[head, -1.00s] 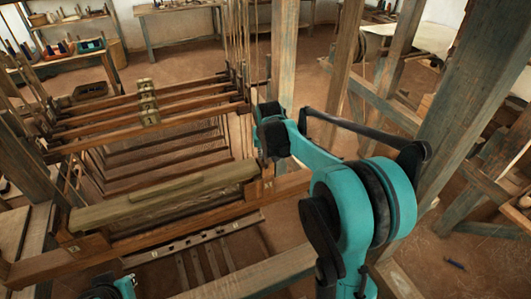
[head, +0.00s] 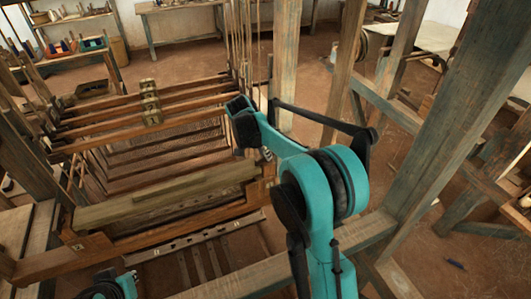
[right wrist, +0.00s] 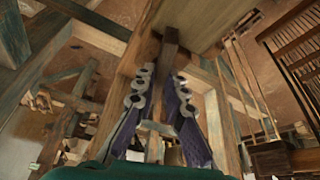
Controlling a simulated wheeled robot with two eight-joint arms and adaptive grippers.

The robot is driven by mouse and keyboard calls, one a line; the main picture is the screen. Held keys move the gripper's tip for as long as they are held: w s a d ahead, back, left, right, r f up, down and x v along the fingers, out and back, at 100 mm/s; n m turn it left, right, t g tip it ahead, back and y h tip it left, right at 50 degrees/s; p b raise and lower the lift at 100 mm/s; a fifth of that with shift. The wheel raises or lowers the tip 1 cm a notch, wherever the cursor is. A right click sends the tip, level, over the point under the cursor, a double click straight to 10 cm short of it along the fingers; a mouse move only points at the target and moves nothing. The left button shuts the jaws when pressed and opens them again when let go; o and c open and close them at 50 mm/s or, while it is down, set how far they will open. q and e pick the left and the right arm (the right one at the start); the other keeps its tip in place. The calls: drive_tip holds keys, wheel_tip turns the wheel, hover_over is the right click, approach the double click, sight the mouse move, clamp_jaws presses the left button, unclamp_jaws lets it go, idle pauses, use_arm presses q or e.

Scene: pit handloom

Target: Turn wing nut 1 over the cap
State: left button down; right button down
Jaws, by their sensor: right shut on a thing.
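The cap (head: 165,195) is a pale wooden beam lying across the front of the loom. My right arm reaches in from the lower right to the right end of the cap. The right gripper (head: 265,154) is mostly hidden behind its own wrist there. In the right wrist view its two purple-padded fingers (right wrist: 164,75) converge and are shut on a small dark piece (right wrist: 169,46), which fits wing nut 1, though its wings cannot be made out. My left gripper (head: 108,287) shows only partly at the lower left edge; its jaws are unclear.
Heavy wooden posts (head: 455,110) and a low rail stand close to my right arm. The shafts (head: 150,105) with hanging cords lie behind the cap. A slotted wooden bar (head: 195,236) lies in front of it. Open floor shows at the right.

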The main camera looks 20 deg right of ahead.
drive_tip(key=shift+m+g, duration=0.7)
drive_tip(key=shift+m, duration=1.1)
drive_tip(key=c, duration=1.6)
unclamp_jaws()
drive_tip(key=v, duration=1.2)
drive_tip(key=shift+w+a, duration=0.1)
